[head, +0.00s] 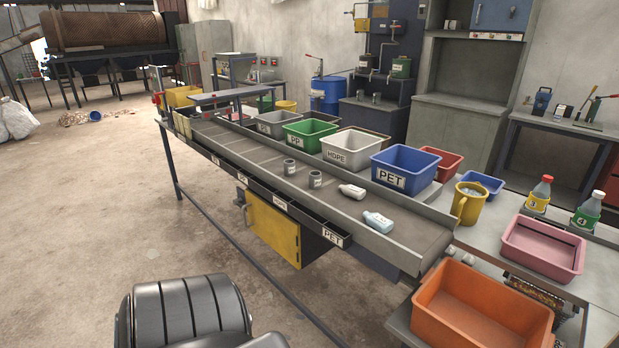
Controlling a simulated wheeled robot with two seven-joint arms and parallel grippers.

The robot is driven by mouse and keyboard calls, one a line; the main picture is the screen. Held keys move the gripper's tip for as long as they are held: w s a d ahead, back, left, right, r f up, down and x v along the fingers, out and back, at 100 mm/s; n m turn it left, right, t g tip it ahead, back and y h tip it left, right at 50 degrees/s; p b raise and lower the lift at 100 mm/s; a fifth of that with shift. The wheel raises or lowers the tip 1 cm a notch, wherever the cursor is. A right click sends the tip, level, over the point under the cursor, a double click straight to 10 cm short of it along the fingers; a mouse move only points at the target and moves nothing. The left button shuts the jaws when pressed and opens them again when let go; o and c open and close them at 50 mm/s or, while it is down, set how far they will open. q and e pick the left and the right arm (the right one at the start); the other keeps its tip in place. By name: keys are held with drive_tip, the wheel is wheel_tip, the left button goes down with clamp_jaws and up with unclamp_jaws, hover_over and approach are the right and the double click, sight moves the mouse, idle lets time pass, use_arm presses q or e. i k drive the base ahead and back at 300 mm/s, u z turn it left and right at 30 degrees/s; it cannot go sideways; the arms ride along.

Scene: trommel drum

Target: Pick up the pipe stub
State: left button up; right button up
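Two short grey cylinders stand on the sorting conveyor (255,154), one farther back (290,167) and one slightly nearer (315,179). Either could be the pipe stub, but they are too small for me to tell for certain. Neither of my grippers shows in the head view. No gripper is seen near the belt.
A white bottle (352,191) and a pale blue bottle (378,222) lie nearer on the belt. The blue PET bin (391,181), white HDPE bin (336,157) and green PP bin (294,141) line its far side. An orange bin (440,325) stands front right. Floor on the left is open.

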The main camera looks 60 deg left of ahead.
sight(315, 176)
drive_tip(key=u, duration=0.8)
drive_tip(key=i, duration=0.85)
drive_tip(key=u, duration=0.95)
